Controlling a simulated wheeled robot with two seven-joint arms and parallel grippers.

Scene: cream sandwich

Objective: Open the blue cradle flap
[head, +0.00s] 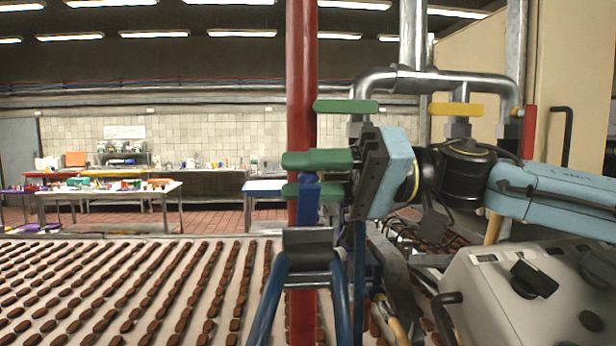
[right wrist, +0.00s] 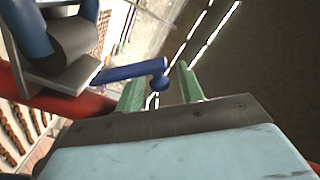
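The blue cradle (head: 308,240) stands in front of the red post, with blue tube legs and a grey saddle piece. Its blue flap (head: 308,210) rises from the grey piece and is partly covered by my green fingers. In the right wrist view the blue flap (right wrist: 128,72) is a bar ending in a round knob. My right gripper (head: 303,175) is at the flap, its light blue body to the right. In the right wrist view the right gripper (right wrist: 160,74) is open, with the knob between its fingers and gaps visible on both sides. My left gripper is out of view.
A red post (head: 301,80) stands right behind the cradle. Metal pipes with a green lever (head: 345,106) and a yellow lever (head: 456,109) are close above my right arm. A grey machine (head: 530,290) stands at lower right. A conveyor (head: 120,290) with rows of brown bars fills the left.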

